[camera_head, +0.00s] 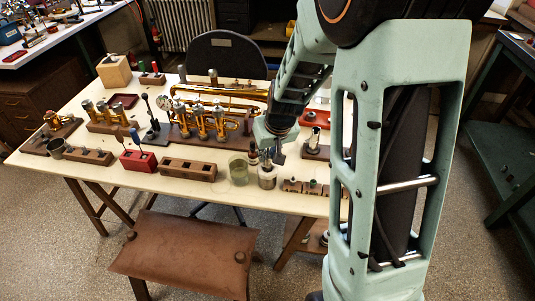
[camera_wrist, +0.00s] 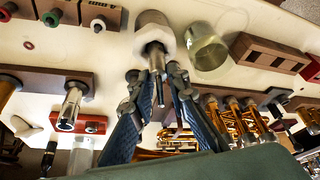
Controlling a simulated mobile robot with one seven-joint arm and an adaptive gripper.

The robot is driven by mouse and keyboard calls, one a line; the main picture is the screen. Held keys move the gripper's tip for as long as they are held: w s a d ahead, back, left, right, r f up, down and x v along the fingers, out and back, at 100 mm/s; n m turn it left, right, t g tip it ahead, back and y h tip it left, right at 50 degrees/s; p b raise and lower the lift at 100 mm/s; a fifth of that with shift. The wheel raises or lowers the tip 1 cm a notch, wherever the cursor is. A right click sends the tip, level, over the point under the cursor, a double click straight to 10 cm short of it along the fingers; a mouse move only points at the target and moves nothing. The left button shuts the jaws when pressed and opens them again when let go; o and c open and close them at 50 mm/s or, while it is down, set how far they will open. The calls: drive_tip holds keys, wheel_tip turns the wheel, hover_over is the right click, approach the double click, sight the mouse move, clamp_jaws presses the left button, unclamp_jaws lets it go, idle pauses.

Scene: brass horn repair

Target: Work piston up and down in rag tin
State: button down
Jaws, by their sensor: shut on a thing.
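The rag tin (camera_head: 267,181) stands near the table's front edge in the head view, a small grey can with a pale rag at its mouth. It also shows at the top of the wrist view (camera_wrist: 153,20). My gripper (camera_wrist: 156,78) has its two blue-padded fingers closed about the slim grey metal piston (camera_wrist: 158,68). The piston's far end reaches the rag at the tin's mouth; how deep it sits inside is hidden. In the head view my gripper (camera_head: 266,155) is above the tin, and the piston is mostly hidden.
A clear glass jar (camera_head: 239,171) stands just left of the tin. A wooden block with holes (camera_head: 188,168) lies further left. A low rack of small parts (camera_head: 303,187) is to the right. The brass horn (camera_head: 222,98) and its upright valves (camera_head: 202,122) lie behind.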

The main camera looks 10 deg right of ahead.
drive_tip(key=shift+f, duration=0.1)
drive_tip(key=shift+f+b, duration=0.85)
drive_tip(key=shift+b, duration=0.1)
drive_tip(key=shift+r+p, duration=0.65)
drive_tip(key=shift+r, duration=0.3)
drive_tip(key=shift+f, duration=0.1)
drive_tip(key=shift+r+p, duration=1.75)
drive_tip(key=shift+r, duration=1.35)
